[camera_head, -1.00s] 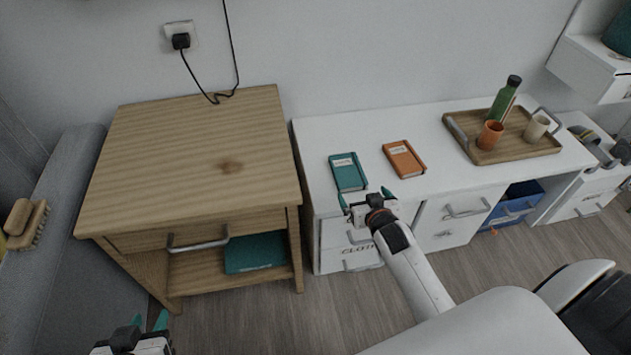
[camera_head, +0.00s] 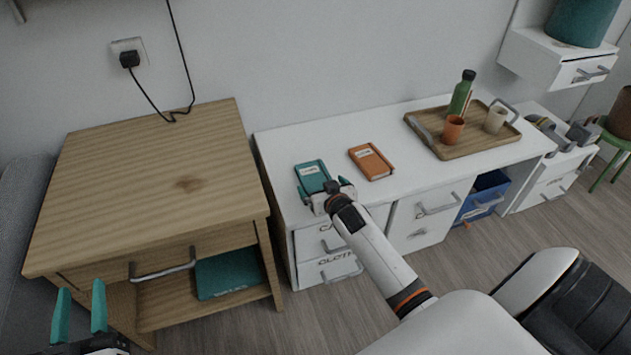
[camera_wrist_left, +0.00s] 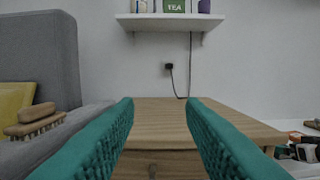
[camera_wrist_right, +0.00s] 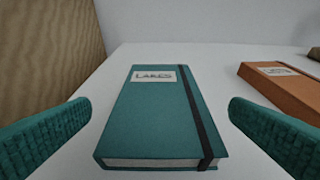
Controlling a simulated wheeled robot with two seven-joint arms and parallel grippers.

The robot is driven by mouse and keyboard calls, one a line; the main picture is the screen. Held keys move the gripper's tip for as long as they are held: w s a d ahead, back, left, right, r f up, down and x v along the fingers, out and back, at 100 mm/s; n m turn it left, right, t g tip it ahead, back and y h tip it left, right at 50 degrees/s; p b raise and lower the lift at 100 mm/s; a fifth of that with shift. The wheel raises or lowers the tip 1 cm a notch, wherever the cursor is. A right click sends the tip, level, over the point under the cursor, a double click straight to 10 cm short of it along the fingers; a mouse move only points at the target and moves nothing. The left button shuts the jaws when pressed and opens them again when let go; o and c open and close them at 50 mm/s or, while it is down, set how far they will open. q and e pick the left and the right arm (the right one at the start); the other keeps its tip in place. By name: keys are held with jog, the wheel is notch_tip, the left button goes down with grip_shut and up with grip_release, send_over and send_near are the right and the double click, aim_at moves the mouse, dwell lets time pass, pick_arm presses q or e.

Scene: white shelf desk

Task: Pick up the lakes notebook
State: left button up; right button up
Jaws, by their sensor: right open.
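The lakes notebook is teal with a dark elastic band and a white label reading "LAKES". It lies flat on the white shelf desk (camera_head: 400,195), near its left end, and its cover (camera_head: 312,172) shows in the head view. In the right wrist view the notebook (camera_wrist_right: 155,115) lies between the fingers of my right gripper (camera_wrist_right: 160,125). That gripper (camera_head: 327,189) is open at the notebook's near edge, with a finger to each side and no visible contact. My left gripper (camera_head: 80,315) is open and empty in front of the wooden cabinet; its teal fingers frame the left wrist view (camera_wrist_left: 160,135).
An orange notebook (camera_head: 371,162) lies to the right of the teal one. Further right, a wooden tray (camera_head: 462,153) holds a green bottle (camera_head: 461,93), an orange cup (camera_head: 453,129) and a beige mug (camera_head: 495,119). A wooden cabinet (camera_head: 150,170) stands left, with a teal book (camera_head: 228,273) on its lower shelf.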

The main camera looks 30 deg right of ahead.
aim_at(317, 179)
jog(key=b+x, duration=0.2)
jog(key=x, duration=0.2)
jog(key=shift+w+f, duration=0.1)
jog(key=shift+w, duration=0.05)
jog(key=shift+w+d, duration=0.1)
jog(key=shift+w, duration=0.1)
pick_arm(q)
jog(key=s+r+t+h, duration=0.2)
jog(key=s+r+t, duration=0.1)
jog(key=r+t, duration=0.3)
notch_tip(317, 179, up, 2)
jog(key=shift+s+d+r+t, duration=0.2)
jog(key=shift+s+t, duration=0.15)
jog(key=shift+t, duration=0.05)
pick_arm(e)
jog(key=shift+c, duration=0.6)
jog(key=c, duration=1)
jog(key=shift+o, duration=0.2)
